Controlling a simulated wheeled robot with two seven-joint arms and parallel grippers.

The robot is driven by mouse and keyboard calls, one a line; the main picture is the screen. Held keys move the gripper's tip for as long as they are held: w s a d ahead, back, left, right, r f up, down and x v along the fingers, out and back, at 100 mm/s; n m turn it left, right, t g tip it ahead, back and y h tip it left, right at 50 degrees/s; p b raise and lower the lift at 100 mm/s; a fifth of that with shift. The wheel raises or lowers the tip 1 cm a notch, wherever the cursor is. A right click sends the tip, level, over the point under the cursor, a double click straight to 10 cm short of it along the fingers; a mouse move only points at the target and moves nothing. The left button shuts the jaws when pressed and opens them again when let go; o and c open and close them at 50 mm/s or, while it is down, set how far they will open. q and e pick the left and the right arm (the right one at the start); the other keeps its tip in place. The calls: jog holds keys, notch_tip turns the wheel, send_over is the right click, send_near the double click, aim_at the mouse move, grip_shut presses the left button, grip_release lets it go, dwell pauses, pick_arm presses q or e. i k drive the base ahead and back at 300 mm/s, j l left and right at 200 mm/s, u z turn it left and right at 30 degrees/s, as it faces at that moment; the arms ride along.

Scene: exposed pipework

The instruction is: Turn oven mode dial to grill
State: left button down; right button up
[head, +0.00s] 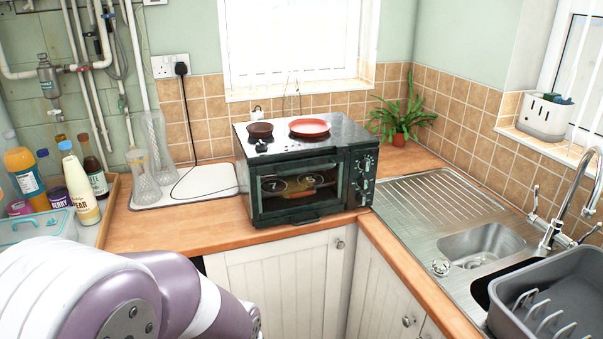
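The oven (297,180) is a dark green countertop unit in the corner of the wooden counter. Its glass door looks closed, with racks visible behind it. Several dials sit in a column on the control panel (362,178) at the right of its front. The labels are too small to read, so I cannot tell which one is the mode dial or how it is set. A brown dish and a red pan (309,127) rest on the oven's top. My arm comes in at the lower left, well short of the oven. Neither gripper is in view.
A sink (481,243) with a tap is to the right, with a grey dish rack (556,292) in front. Bottles (80,188) and a glass carafe (142,178) stand left. The counter before the oven is clear.

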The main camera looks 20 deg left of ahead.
aim_at(361, 198)
jog(key=i+j, duration=0.15)
jog(key=i, duration=0.5)
jog(key=i+j, duration=0.1)
jog(key=i, duration=0.6)
